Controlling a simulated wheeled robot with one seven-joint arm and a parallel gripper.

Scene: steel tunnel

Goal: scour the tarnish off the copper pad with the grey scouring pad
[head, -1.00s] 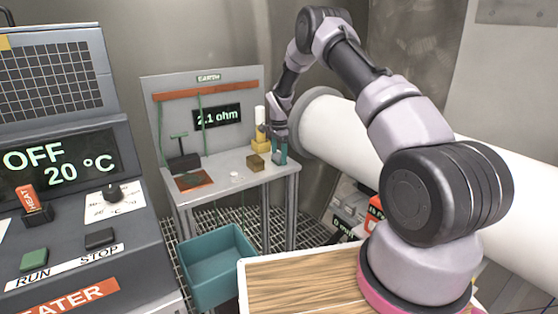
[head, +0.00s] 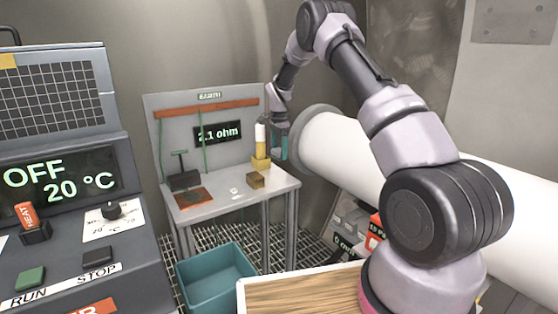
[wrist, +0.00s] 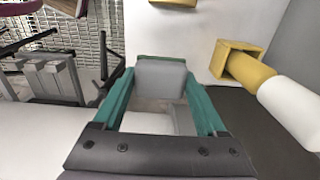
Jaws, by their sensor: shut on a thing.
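The copper pad (head: 194,198) is a reddish-brown patch with darker areas, lying at the left front of the grey bench. My gripper (head: 281,145) is above the right rear of the bench, to the right of a yellow holder. In the wrist view, my gripper's teal fingers (wrist: 160,92) are shut on the grey scouring pad (wrist: 160,78), a pale grey block between the fingertips. The scouring pad is not clearly visible in the head view. My gripper is well away from the copper pad.
A yellow holder (head: 260,163) carries a yellow-and-white cylinder (head: 260,140) close beside my gripper. A brass-coloured block (head: 256,181) and a small white item (head: 236,191) sit on the bench (head: 227,205). A black clamp (head: 184,181) stands behind the copper pad. A large white pipe (head: 345,150) runs at right.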

